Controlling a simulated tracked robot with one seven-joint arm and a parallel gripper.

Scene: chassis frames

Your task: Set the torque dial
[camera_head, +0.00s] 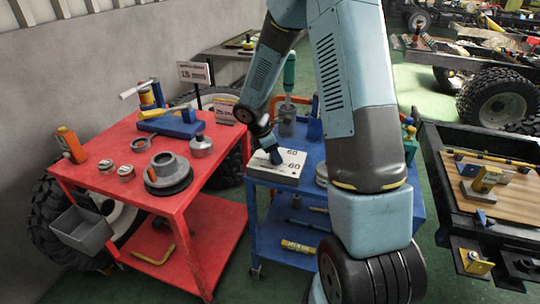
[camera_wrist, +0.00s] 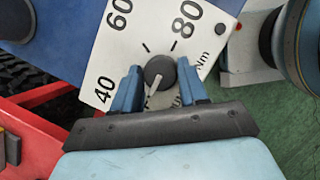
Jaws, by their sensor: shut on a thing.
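The torque dial is a white plate (camera_head: 280,172) with black numbers, lying on the blue cart. In the wrist view the plate (camera_wrist: 118,50) shows 40, 60 and 80, with "Nm" at its right edge. A dark round knob (camera_wrist: 160,71) with a pale pointer line sits between the two blue fingers of my gripper (camera_wrist: 160,88), which is shut on it. The pointer line runs toward the lower left of the picture, below the 40. In the head view my gripper (camera_head: 275,156) reaches down onto the plate and hides the knob. The lower part of the plate is hidden by my gripper.
The blue cart (camera_head: 262,216) also holds a teal-handled tool (camera_head: 289,75). A red cart (camera_head: 117,157) at left carries a grey round part (camera_head: 168,173), tins and a blue vise-like tool. A sign (camera_head: 194,72) stands behind. A dark workbench (camera_head: 450,200) is at right.

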